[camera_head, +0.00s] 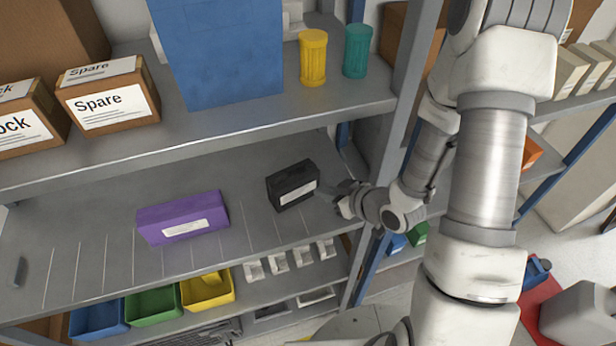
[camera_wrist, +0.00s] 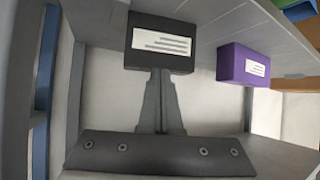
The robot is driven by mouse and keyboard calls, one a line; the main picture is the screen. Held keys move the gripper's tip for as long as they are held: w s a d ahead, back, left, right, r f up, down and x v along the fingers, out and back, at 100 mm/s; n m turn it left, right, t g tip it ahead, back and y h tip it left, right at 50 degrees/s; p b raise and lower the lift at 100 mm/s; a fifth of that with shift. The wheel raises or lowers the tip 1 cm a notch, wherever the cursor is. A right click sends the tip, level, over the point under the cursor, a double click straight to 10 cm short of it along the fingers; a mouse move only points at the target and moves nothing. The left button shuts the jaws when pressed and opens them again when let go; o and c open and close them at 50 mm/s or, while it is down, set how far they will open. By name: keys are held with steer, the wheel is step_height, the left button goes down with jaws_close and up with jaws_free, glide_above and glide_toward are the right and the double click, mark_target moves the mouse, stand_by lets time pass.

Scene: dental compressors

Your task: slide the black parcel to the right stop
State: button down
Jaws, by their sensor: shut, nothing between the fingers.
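The black parcel (camera_head: 292,185), a box with a white label, lies on the middle shelf (camera_head: 90,215), towards its right end. My gripper (camera_head: 326,189) is shut and empty, just right of the parcel, with its fingertips close to the parcel's right end. In the wrist view the shut fingers (camera_wrist: 160,76) reach to the edge of the black parcel (camera_wrist: 160,44); I cannot tell whether they touch. A small dark upright block (camera_head: 18,272), perhaps a stop, stands at the shelf's left end. I cannot make out a right stop; my gripper and arm cover part of that end.
A purple parcel (camera_head: 183,218) lies left of the black one, with a gap between; it also shows in the wrist view (camera_wrist: 243,65). A shelf (camera_head: 200,130) hangs above and a grey post (camera_head: 398,110) stands at the right. Thin lines mark the shelf; its left part is clear.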

mark_target(292, 174)
steer(key=w+a+b, duration=0.2)
steer(key=w, duration=0.1)
steer(key=w+a+b, duration=0.1)
steer(key=w+a, duration=0.1)
steer(key=a, duration=0.1)
steer(key=w+a+b, duration=0.2)
steer(key=w, duration=0.1)
steer(key=shift+w+a+r+b, duration=0.1)
steer(key=shift+w+a+b, duration=0.1)
steer(key=shift+w+b, duration=0.15)
steer(key=shift+w+a+f, duration=0.15)
steer(key=shift+f, duration=0.6)
steer(key=shift+f+b, duration=0.15)
steer(key=shift+b, duration=0.25)
